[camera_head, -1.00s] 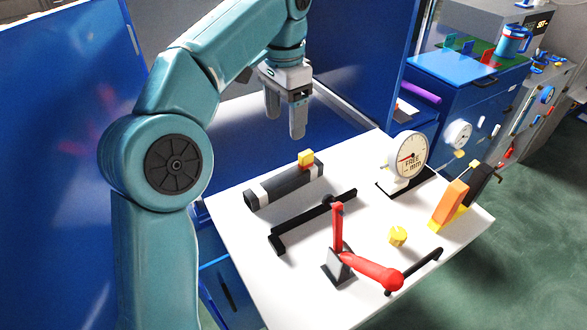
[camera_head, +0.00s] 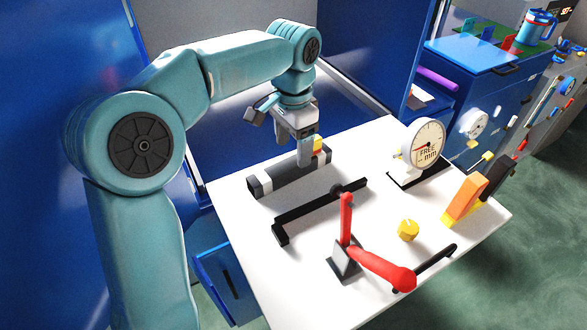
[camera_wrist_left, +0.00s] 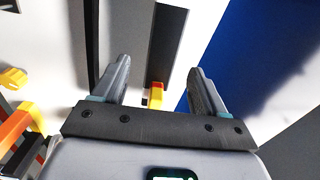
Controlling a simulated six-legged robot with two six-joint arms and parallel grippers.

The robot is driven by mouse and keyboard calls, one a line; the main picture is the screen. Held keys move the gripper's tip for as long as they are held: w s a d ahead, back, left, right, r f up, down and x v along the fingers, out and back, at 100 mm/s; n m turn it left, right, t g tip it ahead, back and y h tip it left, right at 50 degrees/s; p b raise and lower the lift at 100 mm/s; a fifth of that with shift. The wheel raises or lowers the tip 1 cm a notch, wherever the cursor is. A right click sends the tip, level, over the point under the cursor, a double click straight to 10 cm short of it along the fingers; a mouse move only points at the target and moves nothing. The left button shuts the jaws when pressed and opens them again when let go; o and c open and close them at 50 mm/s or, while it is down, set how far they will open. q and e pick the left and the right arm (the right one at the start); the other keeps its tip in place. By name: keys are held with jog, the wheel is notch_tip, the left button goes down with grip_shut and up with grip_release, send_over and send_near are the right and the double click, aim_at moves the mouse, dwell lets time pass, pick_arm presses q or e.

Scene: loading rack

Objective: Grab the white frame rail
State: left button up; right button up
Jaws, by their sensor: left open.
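No rail that is plainly white all over stands out on the table. A dark grey bar (camera_head: 292,178) with a white band (camera_head: 265,184) near its left end lies along the back left of the table. A small yellow block with a red part (camera_head: 318,144) sits at its far end. My left gripper (camera_head: 281,140) is open and empty, above and behind this bar, with one finger in front of its far part. In the left wrist view, the bar (camera_wrist_left: 171,40) and the yellow and red block (camera_wrist_left: 155,96) show between the open fingers (camera_wrist_left: 158,68). My right gripper is not in view.
The white table (camera_head: 375,150) also holds a black bar (camera_head: 318,212), a red-handled clamp (camera_head: 347,220), a yellow knob (camera_head: 408,230), a dial gauge (camera_head: 425,142) and an orange block (camera_head: 466,198). Blue panels (camera_head: 365,50) stand behind; a blue cabinet (camera_head: 480,85) is at right.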

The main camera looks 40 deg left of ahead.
aim_at(291, 163)
pick_arm(q)
jog(key=f, duration=0.2)
jog(key=a+f, duration=0.1)
jog(key=f, duration=0.1)
jog(key=shift+s, duration=0.25)
jog(key=shift+w+d+f, duration=0.25)
jog(key=shift+d, duration=0.2)
jog(key=shift+s+r, duration=0.1)
jog(key=shift+s, duration=0.05)
jog(key=shift+s+a, duration=0.15)
jog(key=shift+s, duration=0.05)
jog(key=c, duration=0.4)
jog(key=shift+a, duration=0.15)
jog(key=c, duration=0.5)
jog(key=shift+w, duration=0.15)
grip_shut()
jog(key=shift+w+d, duration=0.1)
jog(key=shift+d, duration=0.15)
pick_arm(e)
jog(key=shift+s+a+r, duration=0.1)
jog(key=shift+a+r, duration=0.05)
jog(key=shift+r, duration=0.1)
